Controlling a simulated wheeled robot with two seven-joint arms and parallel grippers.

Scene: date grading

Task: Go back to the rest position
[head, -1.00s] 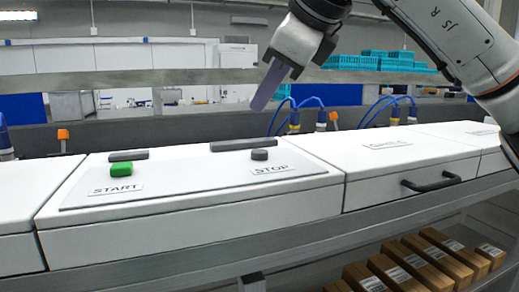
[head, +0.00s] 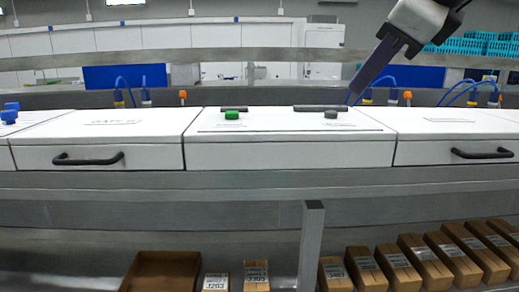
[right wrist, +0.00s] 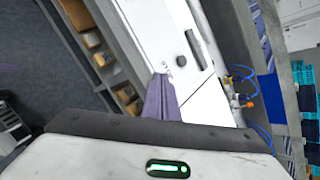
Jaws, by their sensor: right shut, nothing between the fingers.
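My right gripper (head: 374,72) shows at the upper right of the head view, with its purple-grey fingers together and nothing between them. It hangs in the air above the white machine top, pointing down and left. In the right wrist view its closed fingers (right wrist: 161,98) are seen over the white housing. The white control panel (head: 290,155) below it carries a green START button (head: 232,115) and a dark STOP button (head: 331,115). The gripper is apart from both buttons. My left gripper is not in view.
White drawers with black handles (head: 88,159) flank the panel. A grey metal rail (head: 150,180) runs along the front. Cardboard boxes (head: 335,275) stand on the lower shelf. Blue cables and orange-tipped fittings (head: 407,96) rise behind the panel. Teal crates (head: 480,45) are at the back right.

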